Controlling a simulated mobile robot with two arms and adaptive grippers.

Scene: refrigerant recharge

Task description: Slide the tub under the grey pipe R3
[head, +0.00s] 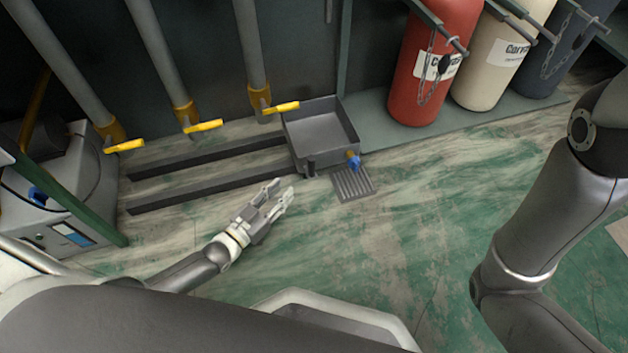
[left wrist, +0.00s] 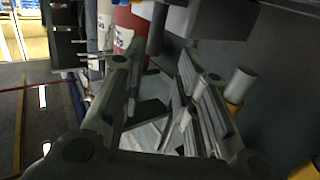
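The tub (head: 338,154) is a dark grey open box at the right end of two dark floor rails. A short dark post (head: 311,168) stands at its front corner. Three grey pipes with yellow valve handles come down at the back left; I cannot read which is R3. The rightmost pipe (head: 250,45) ends just left of the tub's back. My left gripper (head: 281,190) is open and empty, in front and left of the tub, apart from it. In the left wrist view the tub (left wrist: 215,20) and post (left wrist: 156,28) lie beyond the fingertips. My right gripper is out of view.
The rails (head: 205,175) run left from the tub, clear on top. A blue tap (head: 354,160) and floor grate (head: 353,184) are at the tub's front right. Red (head: 432,60) and cream (head: 500,60) cylinders stand at right. A grey machine (head: 62,195) is at left.

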